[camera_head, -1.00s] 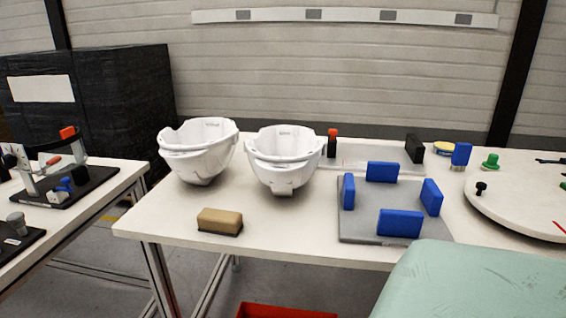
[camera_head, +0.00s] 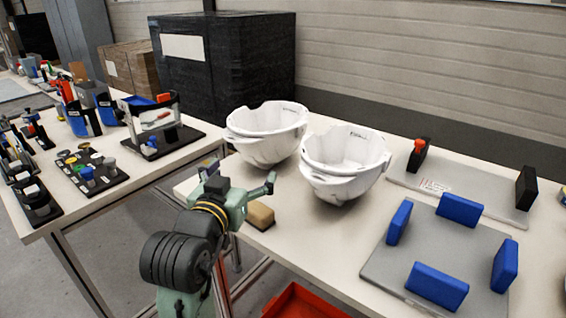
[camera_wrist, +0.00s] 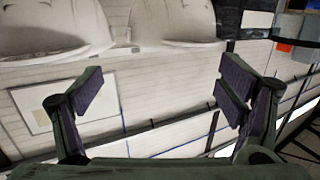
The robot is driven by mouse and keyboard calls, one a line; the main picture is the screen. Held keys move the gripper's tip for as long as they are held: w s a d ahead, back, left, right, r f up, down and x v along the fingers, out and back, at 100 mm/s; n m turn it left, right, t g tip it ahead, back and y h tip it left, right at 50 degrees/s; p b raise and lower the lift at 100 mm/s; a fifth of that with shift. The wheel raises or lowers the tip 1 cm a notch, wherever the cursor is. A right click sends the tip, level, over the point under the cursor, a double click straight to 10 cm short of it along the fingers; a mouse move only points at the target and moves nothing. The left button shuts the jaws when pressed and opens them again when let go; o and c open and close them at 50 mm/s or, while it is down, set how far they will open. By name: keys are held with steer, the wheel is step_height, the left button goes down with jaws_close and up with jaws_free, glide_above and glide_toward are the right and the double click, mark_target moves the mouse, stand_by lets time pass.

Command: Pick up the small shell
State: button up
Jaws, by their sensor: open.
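Two white helmet shells stand side by side on the table, a left one (camera_head: 266,133) and a right one (camera_head: 343,165). Each shows a doubled rim, as if one shell nests in another; I cannot tell for sure which is the small shell. My gripper (camera_head: 240,177) is open and empty, in front of the left shell near the table's front edge and apart from both. In the wrist view, my gripper (camera_wrist: 160,92) has its fingers spread wide. Two white shells, one on the left (camera_wrist: 50,25) and one on the right (camera_wrist: 172,20), show beyond the fingers, cut by the top edge.
A tan block (camera_head: 261,216) lies on the table beside my gripper. A grey plate (camera_head: 437,250) with upright blue blocks is at right, with another grey plate (camera_head: 455,190) behind. A side table (camera_head: 40,215) with tools stands left. A red bin (camera_head: 300,303) is below the table.

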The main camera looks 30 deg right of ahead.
mark_target(327, 198)
steer(key=shift+o, duration=0.8)
steer(key=s+d+f+m+g, duration=0.1)
steer(key=s+d+f+g, duration=0.1)
steer(key=d, duration=0.1)
steer(key=s+d+f+m+g, duration=0.1)
steer(key=s+d+f+g, duration=0.1)
steer(key=s+d, duration=0.1)
steer(key=s+d+f+m+g, duration=0.1)
steer(key=s+d+f, duration=0.1)
steer(key=s+d, duration=0.1)
steer(key=shift+s+d+m+g+h+p, duration=0.25)
steer(key=shift+d+m+g+h+p, duration=0.05)
steer(key=shift+m+g, duration=0.1)
steer(key=x, duration=0.4)
steer(key=shift+s+d+f, duration=0.1)
steer(key=shift+d+f, duration=0.25)
steer(key=shift+f, duration=0.05)
steer(key=shift+p+x, duration=0.7)
steer(key=shift+x, duration=2.35)
steer(key=shift+r, duration=0.1)
steer(key=shift+c, duration=0.4)
steer(key=shift+r, duration=0.1)
steer(key=c, duration=2.3)
